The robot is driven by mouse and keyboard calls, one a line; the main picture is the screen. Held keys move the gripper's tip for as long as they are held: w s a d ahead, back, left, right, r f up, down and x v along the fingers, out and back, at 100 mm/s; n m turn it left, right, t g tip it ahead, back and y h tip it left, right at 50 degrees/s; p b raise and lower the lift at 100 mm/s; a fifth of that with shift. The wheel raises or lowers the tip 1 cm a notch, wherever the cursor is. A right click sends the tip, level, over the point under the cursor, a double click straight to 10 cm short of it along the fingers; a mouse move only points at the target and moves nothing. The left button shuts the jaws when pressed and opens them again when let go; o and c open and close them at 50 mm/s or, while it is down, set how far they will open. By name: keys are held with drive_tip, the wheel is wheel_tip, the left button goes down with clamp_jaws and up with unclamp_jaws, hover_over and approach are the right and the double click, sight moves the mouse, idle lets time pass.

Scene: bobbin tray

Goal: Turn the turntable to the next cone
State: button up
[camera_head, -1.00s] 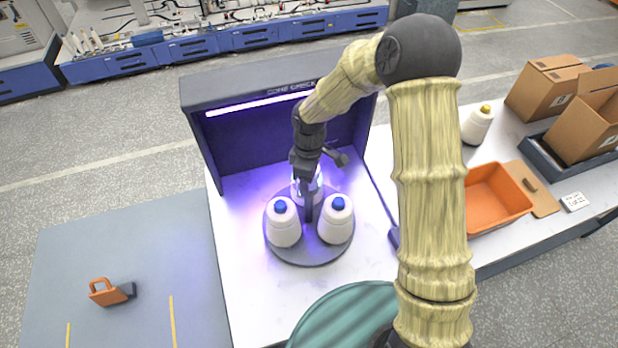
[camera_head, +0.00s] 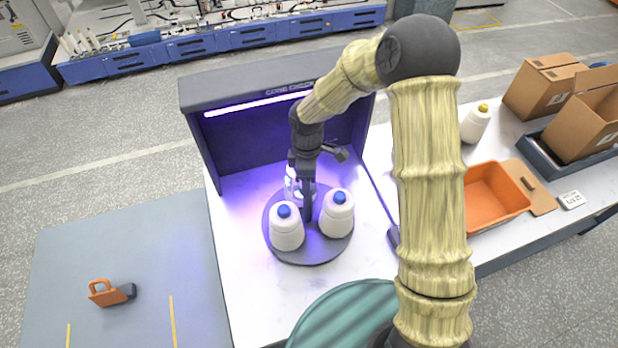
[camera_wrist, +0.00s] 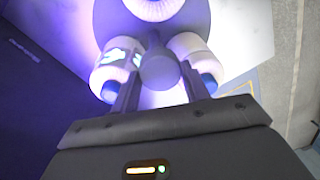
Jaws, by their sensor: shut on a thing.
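The dark grey round turntable (camera_head: 310,256) sits under the violet light of the cone check booth. It carries a front left cone (camera_head: 287,232), a right cone (camera_head: 337,218) and a back cone (camera_head: 292,184), white with blue tips where visible. The back cone is partly hidden by my arm and has bright light patterns on it. My gripper (camera_head: 306,214) points down at the turntable's middle, between the cones. In the wrist view its fingers (camera_wrist: 160,88) are shut on a round grey knob (camera_wrist: 160,70) at the centre. Cones stand close to both fingers.
The dark booth (camera_head: 240,150) walls the turntable at back and sides. To the right are an orange bin (camera_head: 498,196), a cone with a yellow tip (camera_head: 475,124) and cardboard boxes (camera_head: 545,85).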

drive_tip(key=shift+w+r, duration=0.2)
drive_tip(key=shift+w, duration=0.05)
drive_tip(key=o, duration=1.2)
drive_tip(key=shift+o, duration=0.8)
drive_tip(key=shift+s+f, duration=0.1)
drive_tip(key=shift+s, duration=0.1)
drive_tip(key=shift+w+r, duration=0.1)
drive_tip(key=shift+r, duration=0.4)
wheel_tip(320, 180, up, 16)
drive_tip(key=w+b, duration=0.1)
drive_tip(key=b, duration=0.2)
drive_tip(key=shift+r+b, duration=0.2)
drive_tip(key=shift+b, duration=0.1)
drive_tip(key=shift+w+f, duration=0.1)
